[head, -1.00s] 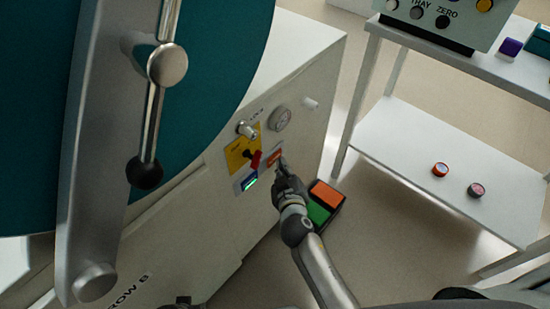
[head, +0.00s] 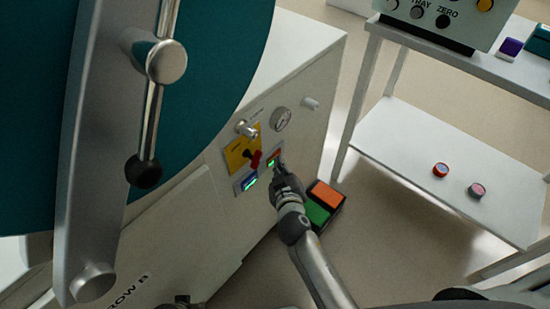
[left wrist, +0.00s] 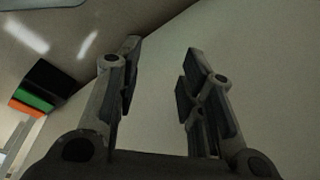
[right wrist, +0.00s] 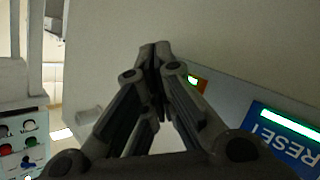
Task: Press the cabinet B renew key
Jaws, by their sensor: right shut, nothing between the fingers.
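The side panel (head: 212,191) of the white cabinet carries a small orange key (head: 273,156) with a lit green strip; its label is not readable. The key also shows in the right wrist view (right wrist: 204,85), partly behind my fingers. My right gripper (head: 279,169) is shut and empty, its tips close by the orange key; I cannot tell whether they touch it. A blue key marked RESET (right wrist: 285,138) with a lit bar sits beside it, also in the head view (head: 249,182). My left gripper (left wrist: 160,65) is open and empty, away from the panel.
A yellow plate with a red handle (head: 255,159), a gauge (head: 281,119) and a knob (head: 246,128) are near the keys. A green and orange box (head: 326,194) is on the floor. A white shelf (head: 430,140) stands right. A large teal door (head: 225,70) fills the left.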

